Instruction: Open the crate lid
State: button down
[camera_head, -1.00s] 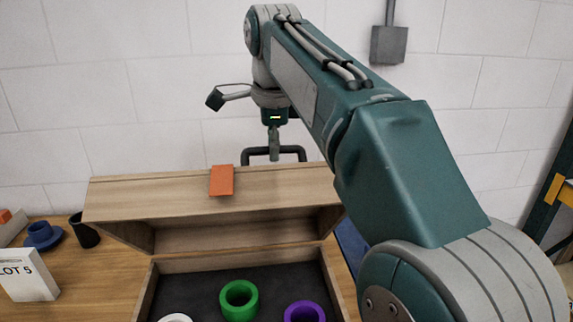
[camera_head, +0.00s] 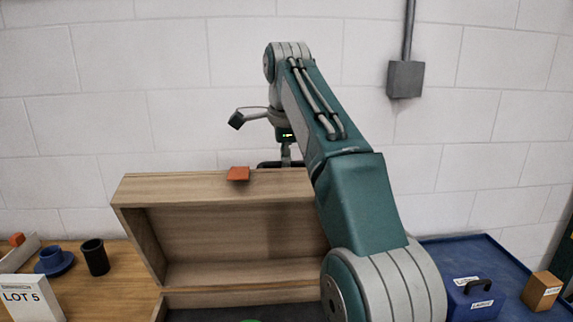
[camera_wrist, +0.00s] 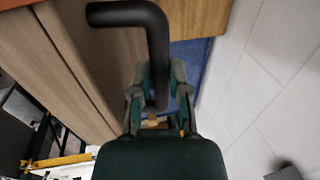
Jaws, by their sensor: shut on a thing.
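The wooden crate lid (camera_head: 235,232) is raised and stands steeply up, its hollow inside facing me. An orange tab (camera_head: 238,174) sits at its upper edge. A black bent handle (camera_wrist: 125,14) lies beyond that edge and is partly hidden behind it in the head view (camera_head: 268,164). My gripper (camera_wrist: 158,88) is shut on the handle's bar; in the head view my gripper (camera_head: 287,155) is above and behind the lid. The open wooden crate (camera_head: 205,297) is below, mostly cut off by the frame. A sliver of a green ring (camera_head: 250,320) shows inside.
On the right, a blue surface (camera_head: 450,252) holds a blue case (camera_head: 474,300) and an orange-brown box (camera_head: 541,291). A white block wall is behind.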

jog(key=shift+a+r, duration=0.1)
dwell(0.3)
jog(key=c, duration=0.6)
grip_release()
jog(key=shift+a, duration=0.15)
